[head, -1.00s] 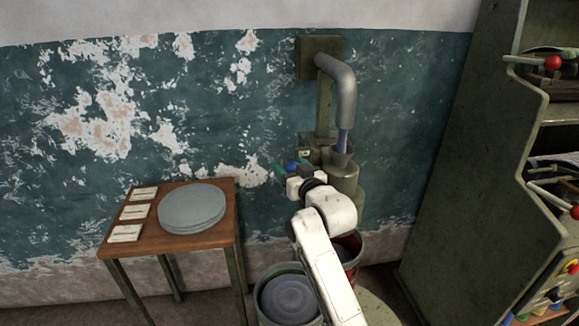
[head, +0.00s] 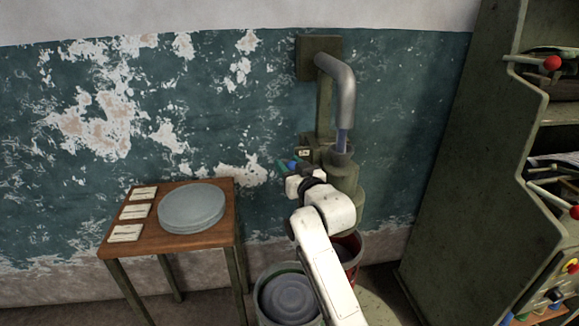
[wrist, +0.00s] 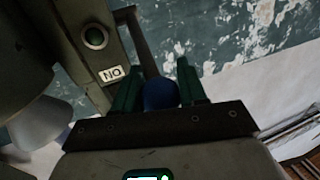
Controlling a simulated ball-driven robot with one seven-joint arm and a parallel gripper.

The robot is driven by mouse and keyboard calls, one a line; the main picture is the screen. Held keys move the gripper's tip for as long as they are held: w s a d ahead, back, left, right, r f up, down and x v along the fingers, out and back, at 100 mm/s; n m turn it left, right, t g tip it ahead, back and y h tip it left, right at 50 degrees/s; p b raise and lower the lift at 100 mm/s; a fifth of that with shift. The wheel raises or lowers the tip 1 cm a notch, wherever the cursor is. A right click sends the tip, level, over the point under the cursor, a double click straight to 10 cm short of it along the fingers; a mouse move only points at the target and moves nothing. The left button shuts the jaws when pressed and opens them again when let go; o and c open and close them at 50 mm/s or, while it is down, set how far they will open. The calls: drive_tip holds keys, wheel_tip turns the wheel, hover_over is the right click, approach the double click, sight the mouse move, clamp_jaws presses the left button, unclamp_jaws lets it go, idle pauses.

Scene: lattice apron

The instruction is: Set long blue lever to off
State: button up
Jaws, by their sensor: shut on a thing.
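The blue round knob (wrist: 160,94) of the lever sits between the two green fingers of my gripper (wrist: 158,88) in the wrist view. My gripper is shut on it. The dark lever bar (wrist: 141,42) runs from the knob up toward the green machine body. In the head view the blue knob (head: 292,165) shows small beside my gripper (head: 289,167), left of the machine column. My fingers hide part of the knob.
The green machine (head: 345,180) with its grey bent pipe (head: 343,85) stands close to the right of my gripper. A wooden table (head: 222,233) with grey discs is at left. Buckets (head: 262,304) stand below. A green cabinet (head: 450,170) is at right.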

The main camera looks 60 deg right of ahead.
drive_tip(key=shift+f, duration=0.2)
clamp_jaws()
wheel_tip(320, 180, down, 10)
drive_tip(key=n+t+h+b, duration=0.1)
drive_tip(key=t+b, duration=0.4)
drive_tip(key=b, duration=1.7)
drive_tip(key=shift+a+n+h, duration=0.15)
drive_tip(key=shift+n+h, duration=0.25)
drive_tip(key=shift+n, duration=0.2)
drive_tip(key=shift+f+b, duration=0.1)
drive_tip(key=shift+b, duration=0.3)
drive_tip(key=o, duration=1)
unclamp_jaws()
drive_tip(key=shift+w, duration=0.1)
drive_tip(key=shift+o, duration=0.9)
